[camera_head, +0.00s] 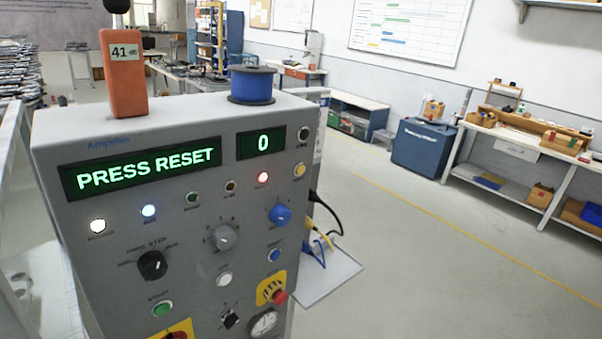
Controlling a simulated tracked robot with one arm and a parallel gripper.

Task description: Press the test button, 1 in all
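A grey control panel (195,180) fills the left half of the view, tilted in the picture. Its green display (145,172) reads PRESS RESET and a small counter display (262,143) reads 0. The low part of the panel has a green button (162,308), a white button (224,280), a blue button (274,255) and a red mushroom button (279,297) on a yellow plate. Most labels are too small to read, so I cannot tell which one is the test button. A red lamp (263,178) is lit. My gripper is not in view.
An orange block (124,75) marked 41 and a blue spool (252,85) stand on the panel's top. Cables (322,235) come out of its right side. Open floor (420,260) lies to the right, before a blue bin (425,148) and a workbench (525,148).

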